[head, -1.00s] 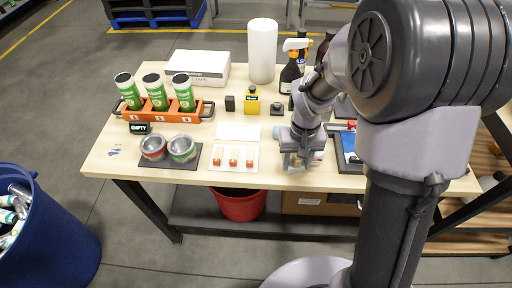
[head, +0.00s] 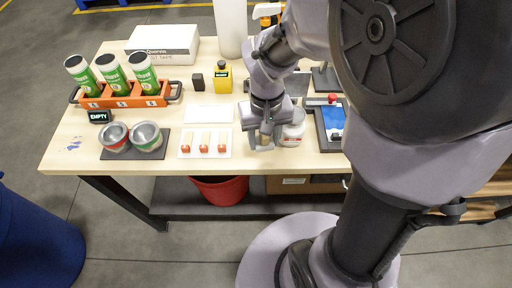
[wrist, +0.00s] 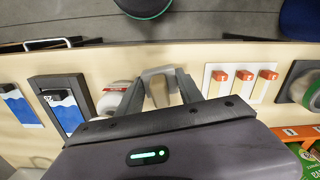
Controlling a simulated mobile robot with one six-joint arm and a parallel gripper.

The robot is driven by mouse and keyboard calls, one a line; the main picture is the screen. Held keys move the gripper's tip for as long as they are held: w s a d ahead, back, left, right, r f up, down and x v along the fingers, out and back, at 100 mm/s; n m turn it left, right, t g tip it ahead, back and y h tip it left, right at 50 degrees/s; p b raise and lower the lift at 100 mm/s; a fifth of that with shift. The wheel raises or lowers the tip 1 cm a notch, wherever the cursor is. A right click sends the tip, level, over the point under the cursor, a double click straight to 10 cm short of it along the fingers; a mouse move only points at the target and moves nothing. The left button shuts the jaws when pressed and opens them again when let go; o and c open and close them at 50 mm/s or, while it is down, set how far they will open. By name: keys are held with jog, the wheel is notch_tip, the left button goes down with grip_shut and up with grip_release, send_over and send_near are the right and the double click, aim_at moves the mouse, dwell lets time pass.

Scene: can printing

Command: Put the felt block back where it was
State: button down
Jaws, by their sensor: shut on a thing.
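My gripper (head: 264,138) is low over the front of the table, between the white tray and a white jar. It is shut on a small grey and tan block, which I take for the felt block (wrist: 160,90). In the wrist view the block sits between the two fingers (wrist: 162,94). In the head view it is mostly hidden by the fingers. I cannot tell whether it touches the table.
The white jar (head: 293,132) stands close right of my gripper. The white tray (head: 190,153) with three red-tipped pieces lies left. Two open cans (head: 147,137) stand on a dark mat. A framed blue print (head: 333,118) lies right. A blank white card (head: 209,113) lies behind the tray.

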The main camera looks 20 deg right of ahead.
aim_at(257, 141)
jog(key=s+m+b, duration=0.2)
jog(key=s+b, duration=0.2)
jog(key=s, duration=0.9)
jog(key=w+p, duration=0.3)
jog(key=w, duration=0.2)
jog(key=w+f+p, duration=0.1)
jog(key=w+p, duration=0.3)
jog(key=w, duration=0.1)
jog(key=w+p, duration=0.3)
jog(key=w, duration=0.3)
jog(key=shift+a+f+p, duration=0.15)
jog(key=shift+a+p, duration=0.2)
jog(key=shift+a, duration=0.05)
notch_tip(257, 141, down, 4)
jog(key=shift+w+r+b, duration=0.1)
jog(key=shift+r+b, duration=0.1)
jog(key=shift+b, duration=0.65)
jog(key=shift+r, duration=0.1)
jog(key=shift+f, duration=0.2)
jog(key=c, duration=0.8)
grip_release()
jog(key=shift+o, duration=0.2)
